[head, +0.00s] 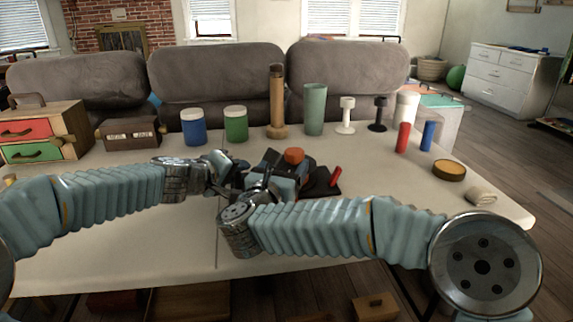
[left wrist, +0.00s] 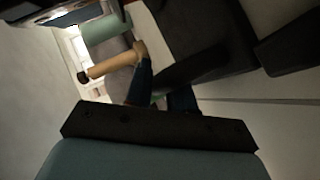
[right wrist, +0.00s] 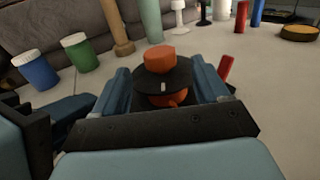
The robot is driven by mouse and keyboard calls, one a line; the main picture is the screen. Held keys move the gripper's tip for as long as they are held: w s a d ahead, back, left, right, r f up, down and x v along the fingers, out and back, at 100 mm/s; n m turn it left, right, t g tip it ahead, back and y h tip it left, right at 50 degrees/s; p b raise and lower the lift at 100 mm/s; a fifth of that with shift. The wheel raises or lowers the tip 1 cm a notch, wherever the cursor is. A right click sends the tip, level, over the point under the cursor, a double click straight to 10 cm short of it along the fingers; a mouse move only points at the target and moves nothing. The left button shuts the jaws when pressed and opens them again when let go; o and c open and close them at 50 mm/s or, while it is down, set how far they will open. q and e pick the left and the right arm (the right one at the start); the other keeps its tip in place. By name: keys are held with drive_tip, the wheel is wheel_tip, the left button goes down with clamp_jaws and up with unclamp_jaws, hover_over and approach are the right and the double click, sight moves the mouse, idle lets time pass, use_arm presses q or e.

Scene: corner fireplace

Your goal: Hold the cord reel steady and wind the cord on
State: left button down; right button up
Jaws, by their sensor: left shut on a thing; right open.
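The cord reel (right wrist: 165,80) stands on the table, with a round orange top, a black disc and more orange below the disc. Its orange top (head: 294,155) also shows in the head view, over a dark base (head: 321,184) with a red upright stick (head: 335,176). My right gripper (right wrist: 160,76) is open, with one blue finger on each side of the reel. My left gripper (head: 232,178) is shut at the reel's left side. In the left wrist view a dark part (left wrist: 188,68) lies at its fingers; the exact grip is hidden. I cannot make out the cord.
Behind the reel stand a blue jar (head: 194,126), a green jar (head: 235,122), a wooden post (head: 277,105) and a green cup (head: 314,110). Red (head: 403,137) and blue (head: 427,135) cylinders and a round tin (head: 449,170) are at right. The front of the table is clear.

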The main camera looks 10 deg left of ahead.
drive_tip(key=w+n+y, duration=0.1)
drive_tip(key=n+y, duration=0.1)
drive_tip(key=w+r+n+y, duration=0.1)
drive_tip(key=n, duration=0.2)
drive_tip(key=r+n+y, duration=0.1)
drive_tip(key=n+y, duration=0.1)
drive_tip(key=shift+w+n+y, duration=0.3)
drive_tip(key=shift+w, duration=0.1)
drive_tip(key=n+y, duration=0.1)
drive_tip(key=n, duration=0.1)
drive_tip(key=n+g+y, duration=0.1)
drive_tip(key=shift+w+r+n, duration=0.15)
drive_tip(key=shift+n, duration=0.25)
drive_tip(key=n+y, duration=0.1)
drive_tip(key=n+g+y, duration=0.1)
drive_tip(key=n, duration=0.1)
drive_tip(key=shift+d, duration=0.3)
drive_tip(key=s+d+f+n+g+y, duration=0.25)
drive_tip(key=s+d+n+g, duration=0.2)
drive_tip(key=n, duration=0.55)
drive_tip(key=n+g+y, duration=0.3)
drive_tip(key=n+g, duration=0.1)
drive_tip(key=n, duration=2.2)
approach(298, 152)
drive_tip(key=x, duration=0.9)
drive_tip(key=shift+w+a+f, duration=0.1)
drive_tip(key=shift+w+a, duration=0.05)
drive_tip(key=shift+a, duration=0.05)
